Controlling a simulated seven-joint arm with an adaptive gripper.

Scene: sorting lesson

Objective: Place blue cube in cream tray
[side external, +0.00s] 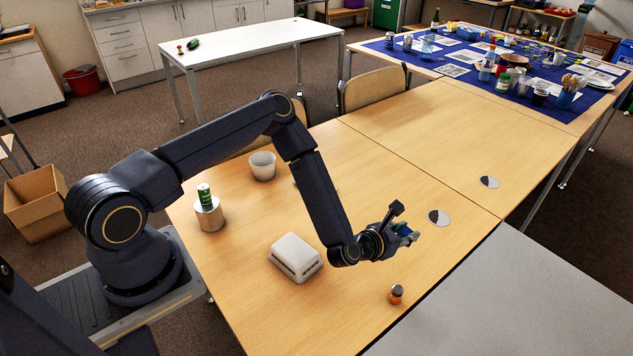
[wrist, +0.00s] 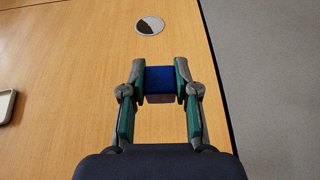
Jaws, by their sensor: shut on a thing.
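My gripper (wrist: 160,82) is shut on the blue cube (wrist: 160,76), which sits between the two fingertips in the wrist view. In the side view my gripper (side external: 408,235) is over the right part of the wooden table, and only a little of the cube shows. The cube's height above the table is hard to judge. A cream-rimmed tray (wrist: 5,107) is cut off at the left edge of the wrist view, left of and apart from my gripper. In the side view it seems mostly hidden behind my arm.
A pale slotted block (side external: 295,257) lies left of my gripper. An orange-and-dark jar (side external: 396,294) stands in front. A white bowl (side external: 262,166) and a metal can (side external: 209,216) with a green can (side external: 204,195) on top stand farther left. Flat round discs (side external: 439,217) lie beyond my gripper.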

